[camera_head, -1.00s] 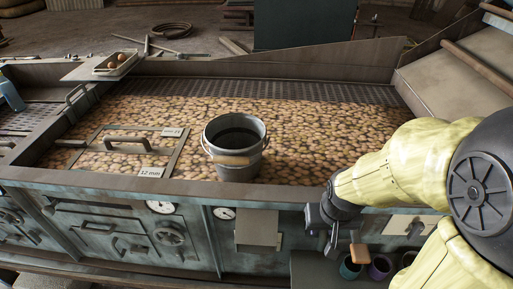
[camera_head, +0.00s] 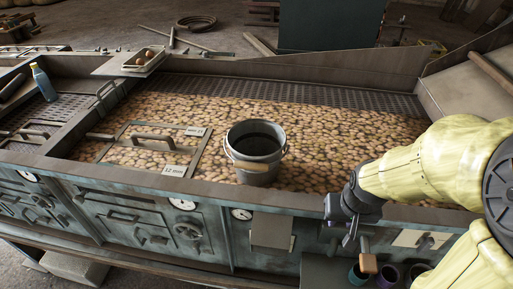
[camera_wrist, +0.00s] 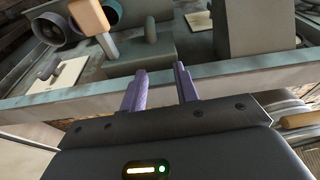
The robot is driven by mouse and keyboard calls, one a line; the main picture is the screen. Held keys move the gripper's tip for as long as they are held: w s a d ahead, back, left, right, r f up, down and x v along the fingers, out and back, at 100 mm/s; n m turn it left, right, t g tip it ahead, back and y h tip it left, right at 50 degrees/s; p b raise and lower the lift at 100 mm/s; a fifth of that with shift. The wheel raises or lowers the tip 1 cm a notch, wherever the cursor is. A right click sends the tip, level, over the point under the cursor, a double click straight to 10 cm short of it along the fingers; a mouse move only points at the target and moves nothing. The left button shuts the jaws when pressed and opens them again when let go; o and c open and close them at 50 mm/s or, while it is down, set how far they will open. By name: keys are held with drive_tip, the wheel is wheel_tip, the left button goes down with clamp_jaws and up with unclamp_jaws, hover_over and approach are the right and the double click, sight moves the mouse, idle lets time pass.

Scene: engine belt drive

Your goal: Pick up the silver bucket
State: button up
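The silver bucket (camera_head: 256,151) stands upright on the bed of small round brown pieces, near the front rim of the machine. Its wooden handle grip (camera_head: 250,165) hangs down on the front side. My gripper (camera_head: 347,236) is to the right of the bucket and lower, in front of the machine's front panel, pointing down. In the wrist view, my gripper (camera_wrist: 161,82) shows two purple fingers with a gap between them and nothing held. The bucket is not recognisable in the wrist view.
A framed hatch (camera_head: 152,142) with a handle lies left of the bucket. The front rim (camera_head: 130,182) runs between my gripper and the bed. Cups (camera_head: 358,275) sit low below my gripper.

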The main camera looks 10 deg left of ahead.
drive_tip(key=w+a+r+n+y, duration=0.1)
drive_tip(key=w+a+r, duration=0.3)
drive_tip(key=w+r, duration=0.2)
drive_tip(key=w+a+r+n+y+p, duration=0.1)
drive_tip(key=w+a+r+n, duration=0.1)
drive_tip(key=w+r, duration=0.4)
drive_tip(key=w+a+r+n+y, duration=0.1)
drive_tip(key=w+a+r, duration=0.4)
drive_tip(key=w, duration=0.4)
drive_tip(key=shift+w+a+r+t, duration=0.2)
drive_tip(key=shift+a+r+t, duration=0.1)
drive_tip(key=shift+r+t, duration=0.1)
drive_tip(key=shift+f, duration=0.1)
drive_tip(key=p+x, duration=0.4)
drive_tip(key=x, duration=0.8)
drive_tip(key=shift+a, duration=0.15)
